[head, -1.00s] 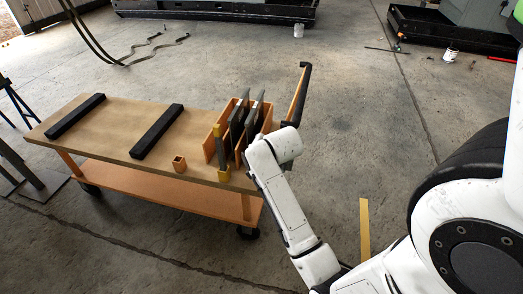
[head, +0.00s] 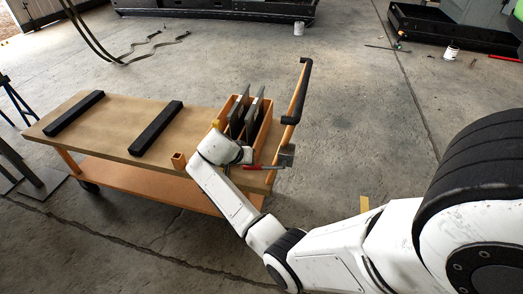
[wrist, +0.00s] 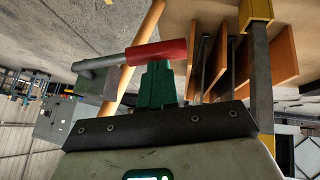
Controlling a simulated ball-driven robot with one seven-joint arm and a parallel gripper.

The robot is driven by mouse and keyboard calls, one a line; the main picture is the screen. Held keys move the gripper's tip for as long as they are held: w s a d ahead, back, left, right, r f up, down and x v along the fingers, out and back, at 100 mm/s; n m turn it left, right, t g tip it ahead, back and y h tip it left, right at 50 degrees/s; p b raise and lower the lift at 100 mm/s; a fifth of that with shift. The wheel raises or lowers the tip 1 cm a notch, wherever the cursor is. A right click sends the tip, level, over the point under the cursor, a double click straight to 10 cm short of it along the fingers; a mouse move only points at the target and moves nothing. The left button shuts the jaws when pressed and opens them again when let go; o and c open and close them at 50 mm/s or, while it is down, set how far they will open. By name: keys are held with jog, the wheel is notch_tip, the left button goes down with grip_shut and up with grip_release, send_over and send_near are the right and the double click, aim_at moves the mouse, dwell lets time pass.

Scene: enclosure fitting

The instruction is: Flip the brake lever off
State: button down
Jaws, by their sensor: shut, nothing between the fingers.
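The brake lever (head: 265,167) has a red grip and sits at the cart's near right end, beside the handle post. In the wrist view the red grip (wrist: 157,52) lies across the top of my gripper (wrist: 158,78), with a grey bar running left from it. My gripper's green fingers are shut with nothing between them. Their tips are right at the underside of the red grip; I cannot tell whether they touch. In the head view my white wrist hides the fingers.
The orange cart (head: 120,124) has two black strips on its top and a rack (head: 266,128) of upright dark plates at its right end. The black-gripped push handle (head: 301,85) rises at the right. Floor around is mostly clear.

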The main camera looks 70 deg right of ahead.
aim_at(250, 169)
notch_tip(250, 169, down, 3)
jog(key=shift+r+n+g+b, duration=0.2)
jog(key=shift+n+g+b, duration=0.1)
jog(key=shift+g+b, duration=0.5)
jog(key=shift+f+b, duration=0.45)
jog(key=shift+f, duration=0.05)
jog(key=shift+s+f, duration=0.2)
jog(key=shift+f, duration=0.05)
